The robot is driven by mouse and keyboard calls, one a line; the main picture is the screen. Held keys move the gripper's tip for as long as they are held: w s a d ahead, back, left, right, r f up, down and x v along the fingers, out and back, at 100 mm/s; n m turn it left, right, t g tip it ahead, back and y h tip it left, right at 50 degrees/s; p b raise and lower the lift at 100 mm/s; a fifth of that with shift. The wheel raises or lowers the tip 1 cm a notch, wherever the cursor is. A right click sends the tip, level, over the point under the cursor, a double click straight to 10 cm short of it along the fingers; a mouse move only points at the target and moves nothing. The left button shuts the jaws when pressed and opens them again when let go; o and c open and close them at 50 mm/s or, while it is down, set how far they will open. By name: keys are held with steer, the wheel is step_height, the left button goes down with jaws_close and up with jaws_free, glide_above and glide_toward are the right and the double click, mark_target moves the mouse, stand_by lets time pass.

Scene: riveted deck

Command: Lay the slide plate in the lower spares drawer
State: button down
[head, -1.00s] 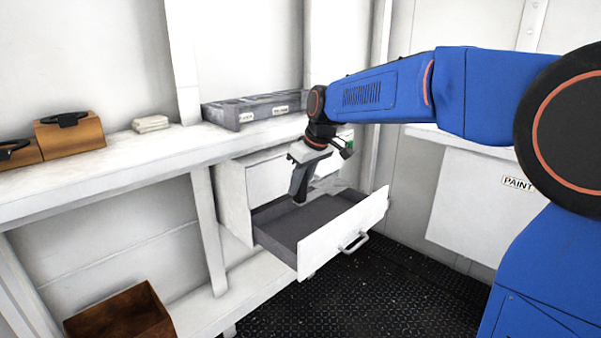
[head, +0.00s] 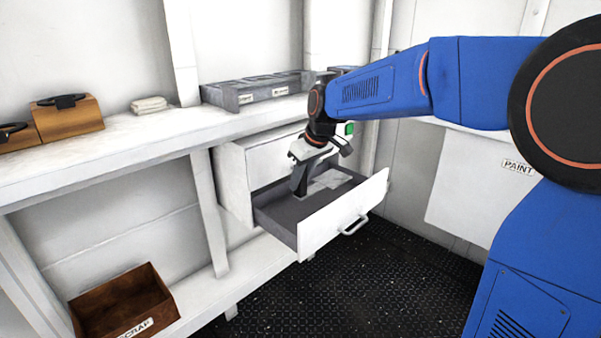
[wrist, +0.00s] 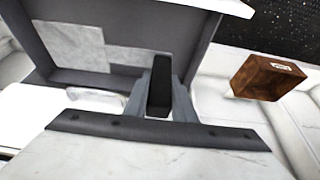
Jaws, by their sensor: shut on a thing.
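The lower spares drawer (head: 341,217) is pulled out, with a white front, a handle and a dark grey inside. My gripper (head: 299,186) reaches down into it, near its left inner side. In the wrist view my gripper (wrist: 160,100) is shut on a narrow black piece (wrist: 160,85), seen between the grey fingers; I take it to be the slide plate. Most of it is hidden, and I cannot tell whether it touches the drawer floor. Pale flat patches (wrist: 75,45) lie on the drawer floor beside my gripper.
The upper drawer (head: 270,155) is shut. A grey labelled tray (head: 255,92), a folded pale cloth (head: 149,105) and wooden blocks (head: 70,118) stand on the bench. A brown scrap box (head: 122,302) sits on the lower shelf. A white PAINT cabinet (head: 475,185) is at right.

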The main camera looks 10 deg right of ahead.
steer(key=shift+f, duration=5.45)
steer(key=c, duration=1.4)
jaws_free()
steer(key=v, duration=1.7)
steer(key=s+d+f+m+h, duration=0.1)
steer(key=s+d+f+m, duration=0.1)
steer(key=s, duration=0.8)
steer(key=s+d+f+m, duration=0.2)
steer(key=s+d+f, duration=0.3)
steer(key=s, duration=0.5)
steer(key=s+d+f+m+t+h, duration=0.1)
steer(key=s+d+f+m, duration=0.2)
steer(key=s+d, duration=0.3)
steer(key=s+f, duration=0.1)
steer(key=s, duration=0.4)
steer(key=shift+h, duration=0.3)
